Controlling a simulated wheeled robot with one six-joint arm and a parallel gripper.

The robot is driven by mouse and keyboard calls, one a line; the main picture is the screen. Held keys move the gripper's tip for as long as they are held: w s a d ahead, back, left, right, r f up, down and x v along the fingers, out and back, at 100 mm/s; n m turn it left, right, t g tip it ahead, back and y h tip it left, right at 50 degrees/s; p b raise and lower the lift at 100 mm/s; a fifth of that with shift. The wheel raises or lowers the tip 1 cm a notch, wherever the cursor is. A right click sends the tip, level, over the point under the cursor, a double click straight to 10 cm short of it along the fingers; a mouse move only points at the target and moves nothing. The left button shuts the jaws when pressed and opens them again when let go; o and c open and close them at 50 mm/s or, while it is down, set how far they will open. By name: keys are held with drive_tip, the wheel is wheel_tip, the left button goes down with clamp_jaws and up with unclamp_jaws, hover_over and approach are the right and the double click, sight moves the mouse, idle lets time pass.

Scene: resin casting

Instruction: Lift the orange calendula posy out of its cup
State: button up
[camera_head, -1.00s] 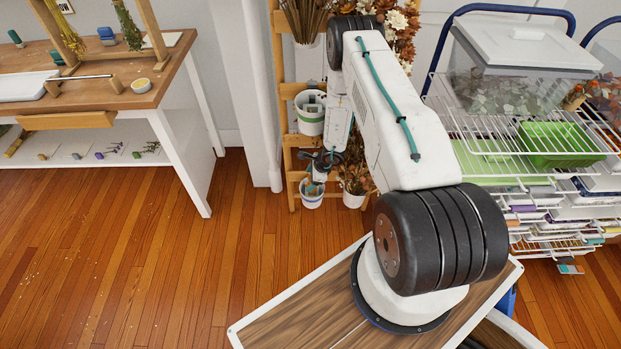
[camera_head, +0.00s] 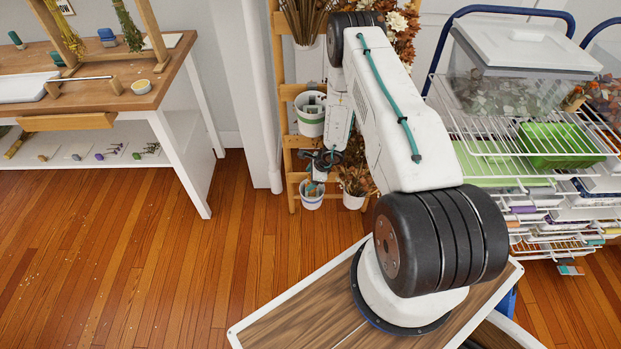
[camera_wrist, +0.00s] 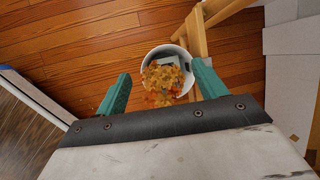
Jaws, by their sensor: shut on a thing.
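The orange calendula posy (camera_wrist: 163,79) shows in the wrist view as a clump of orange and yellow heads between my teal fingertips. Its white cup (camera_wrist: 157,54) is around and behind it, with the rim partly hidden by the flowers. My gripper (camera_wrist: 162,86) is shut on the posy, with its fingers spaced well apart. In the head view my gripper (camera_head: 318,172) points down just over a white cup with a blue band (camera_head: 311,201), low on the wooden shelf stand. The posy is hidden in that view.
The wooden ladder shelf (camera_head: 291,158) holds another white bucket (camera_head: 311,125) above and a white pot of dried flowers (camera_head: 353,200) beside the cup. A wire rack (camera_head: 520,150) stands right, and a workbench (camera_head: 110,100) left.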

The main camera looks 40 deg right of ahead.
drive_tip(key=shift+s+a+r, duration=0.1)
drive_tip(key=shift+s+r, duration=0.1)
drive_tip(key=shift+r, duration=2.3)
drive_tip(key=shift+s+a+r, duration=0.1)
drive_tip(key=shift+s+r, duration=0.05)
drive_tip(key=shift+r, duration=2.35)
drive_tip(key=shift+s, duration=0.1)
